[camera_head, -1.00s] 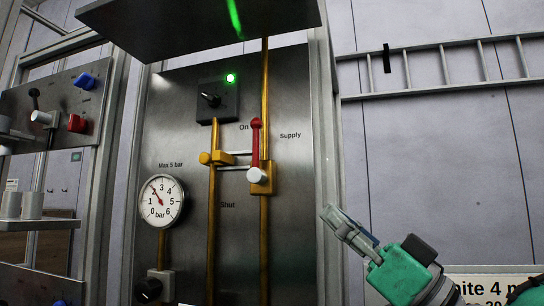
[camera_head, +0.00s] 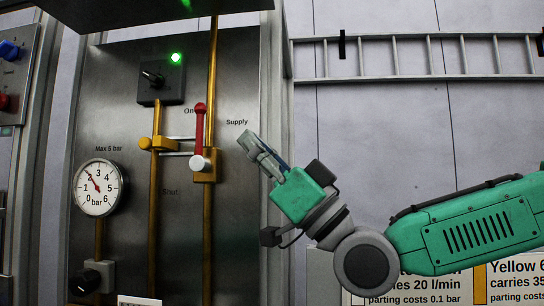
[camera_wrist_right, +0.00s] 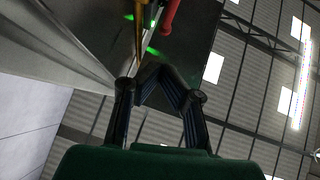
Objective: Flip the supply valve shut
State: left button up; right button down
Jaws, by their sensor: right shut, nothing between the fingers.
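The supply valve's red lever (camera_head: 199,130) stands upright above its pale round hub, with its top near the "On" label. The valve body (camera_head: 205,170) is brass-coloured and sits on a vertical pipe. In the right wrist view, the closed fingers (camera_wrist_right: 157,72) show below part of the red lever (camera_wrist_right: 171,15). My left gripper is not in view.
A pressure gauge (camera_head: 99,187) is at the panel's left, its needle near 2. A black knob (camera_head: 153,79) sits below a lit green lamp (camera_head: 176,57). A second brass pipe (camera_head: 154,220) runs left of the valve. The metal panel edge (camera_head: 274,120) stands close to my right gripper.

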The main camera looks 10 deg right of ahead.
aim_at(201, 138)
jog(key=w+a, duration=0.1)
jog(key=w+a+r+p, duration=0.1)
jog(key=a, duration=0.1)
jog(key=w+a+r, duration=0.1)
jog(key=a, duration=0.1)
jog(key=shift+a+p, duration=0.25)
jog(key=shift+p, duration=0.1)
jog(key=shift+s, duration=0.1)
